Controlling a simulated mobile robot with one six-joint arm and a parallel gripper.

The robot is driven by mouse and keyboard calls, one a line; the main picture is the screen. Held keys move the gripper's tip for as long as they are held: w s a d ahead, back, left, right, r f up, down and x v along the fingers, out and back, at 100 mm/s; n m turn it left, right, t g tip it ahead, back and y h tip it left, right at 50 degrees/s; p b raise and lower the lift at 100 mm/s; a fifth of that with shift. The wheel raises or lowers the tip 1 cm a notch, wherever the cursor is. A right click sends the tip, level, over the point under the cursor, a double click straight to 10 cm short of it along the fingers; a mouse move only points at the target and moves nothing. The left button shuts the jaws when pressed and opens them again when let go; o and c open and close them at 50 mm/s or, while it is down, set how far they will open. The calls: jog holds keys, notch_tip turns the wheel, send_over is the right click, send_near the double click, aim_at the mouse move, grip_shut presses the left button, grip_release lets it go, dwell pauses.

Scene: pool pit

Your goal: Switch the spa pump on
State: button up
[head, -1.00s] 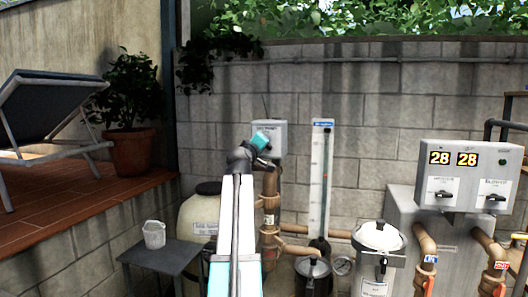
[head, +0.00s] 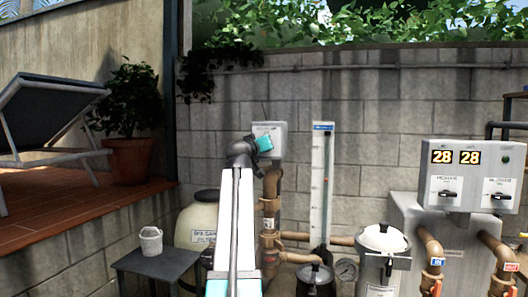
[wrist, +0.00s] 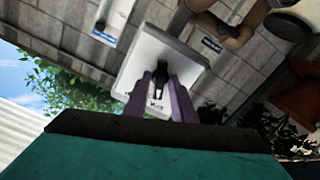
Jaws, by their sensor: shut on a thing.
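A light grey switch box (head: 275,130) is fixed to the block wall above brown pipes. My gripper (head: 264,144) is in front of it and covers part of its face; the fingertips cannot be made out in the head view. The box also shows in the wrist view (wrist: 180,52), tilted in the picture. There the two purple fingers of my gripper (wrist: 164,92) lie on either side of a dark switch lever (wrist: 161,76) on the box face and are shut on it. The label on the box is too small to read.
A grey control box (head: 470,165) with two "28" displays and two dark knobs stands right. A tall gauge (head: 322,185), brown pipes (head: 272,190), a filter tank (head: 197,222) and a lidded pot (head: 383,240) stand near. A side table (head: 150,262) holds a white basket (head: 151,241).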

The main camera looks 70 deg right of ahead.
jog(key=m+b, duration=0.4)
jog(key=shift+f+m, duration=0.1)
jog(key=shift+m, duration=0.3)
jog(key=o, duration=0.8)
jog(key=shift+a, duration=0.1)
jog(key=a, duration=0.6)
jog(key=shift+s+a+p, duration=0.2)
jog(key=shift+a+p, duration=0.1)
jog(key=shift+a, duration=0.1)
dwell(0.4)
